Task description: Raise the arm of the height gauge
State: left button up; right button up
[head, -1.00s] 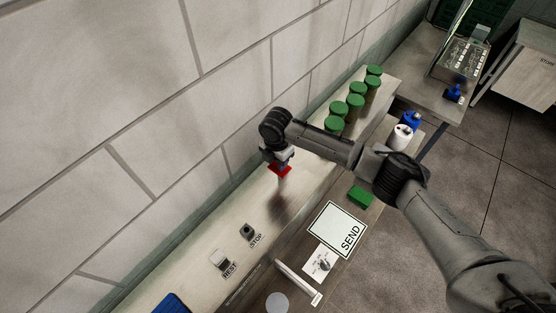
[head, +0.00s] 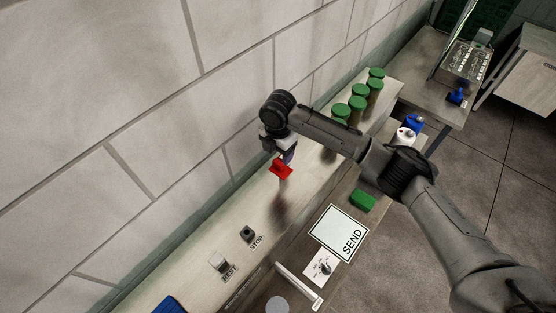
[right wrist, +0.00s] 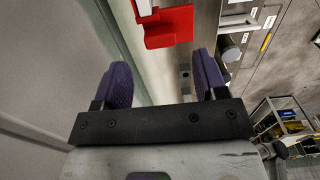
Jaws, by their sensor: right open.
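The red arm of the height gauge (head: 281,168) stands above the pale bench near the wall, on a short pale post. In the right wrist view the red piece (right wrist: 170,28) lies ahead of the fingertips, with a white part beside it. My right gripper (head: 286,156) is just above the red arm in the head view. Its two purple finger pads (right wrist: 164,80) are spread apart with nothing between them. The red piece appears clear of the pads. The gauge's lower part is partly hard to make out. My left gripper is not in view.
Several green-lidded jars (head: 359,91) stand along the bench behind my right arm. A stop button (head: 247,233), a rest switch (head: 218,262) and a SEND sign (head: 339,232) lie nearer. A green block (head: 362,201) sits beside the sign. The wall (head: 110,110) is close on the left.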

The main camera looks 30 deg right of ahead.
aim_at(278, 162)
notch_tip(278, 162, up, 9)
jog(key=b, duration=0.1)
jog(key=shift+f, duration=0.2)
dwell(0.5)
